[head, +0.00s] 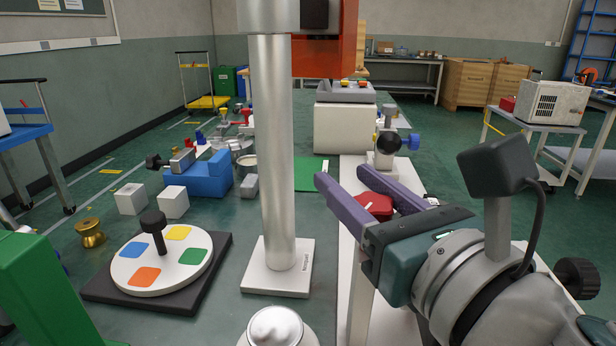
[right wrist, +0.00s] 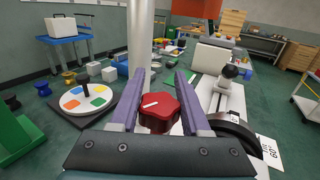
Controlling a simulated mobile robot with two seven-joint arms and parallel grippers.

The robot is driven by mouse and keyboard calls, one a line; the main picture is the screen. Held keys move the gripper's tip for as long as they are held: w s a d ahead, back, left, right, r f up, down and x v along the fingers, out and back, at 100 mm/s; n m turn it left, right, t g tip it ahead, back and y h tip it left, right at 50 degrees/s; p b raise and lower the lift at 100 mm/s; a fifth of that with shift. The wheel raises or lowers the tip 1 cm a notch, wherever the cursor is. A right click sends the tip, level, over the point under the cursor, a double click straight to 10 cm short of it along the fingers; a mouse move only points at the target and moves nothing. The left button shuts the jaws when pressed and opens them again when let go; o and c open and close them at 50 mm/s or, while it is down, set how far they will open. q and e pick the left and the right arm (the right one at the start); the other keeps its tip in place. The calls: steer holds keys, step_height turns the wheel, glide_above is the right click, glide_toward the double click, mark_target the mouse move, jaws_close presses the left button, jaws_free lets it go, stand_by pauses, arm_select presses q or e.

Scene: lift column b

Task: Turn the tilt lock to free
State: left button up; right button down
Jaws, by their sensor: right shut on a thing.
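The tilt lock looks to be the red lobed knob (head: 374,207), seen beside the pale rail right of the column. In the right wrist view the red knob (right wrist: 158,117) sits between my two purple fingers, with a short white mark on its top pointing left. My right gripper (head: 344,177) reaches in from the right and is shut on the knob, its fingertips extending past it; the gripper also shows in the wrist view (right wrist: 159,73). The fingers and palm hide part of the knob. No free or locked wording is readable. My left gripper is out of view.
A silver column (head: 272,150) stands close left of the knob. A turntable with coloured patches (head: 160,262) lies further left, near a blue fixture (head: 207,176). A curved black part with a 60° label (right wrist: 270,152) is right of my fingers. A white box (head: 345,128) stands behind.

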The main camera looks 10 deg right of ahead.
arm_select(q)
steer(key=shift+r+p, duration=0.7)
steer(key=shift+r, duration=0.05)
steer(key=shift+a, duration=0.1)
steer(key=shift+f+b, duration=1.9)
arm_select(e)
steer(key=n+g+y, duration=0.3)
steer(key=y, duration=0.1)
steer(key=s+a+n+g+y, duration=0.1)
steer(key=n+g+y, duration=0.2)
steer(key=y, duration=0.1)
steer(key=a+n+g+y, duration=0.1)
steer(key=n+g+y, duration=0.2)
steer(key=n+y, duration=0.1)
steer(key=shift+s+f, duration=0.1)
steer(key=shift+s, duration=0.15)
steer(key=shift+c, duration=1.9)
jaws_free()
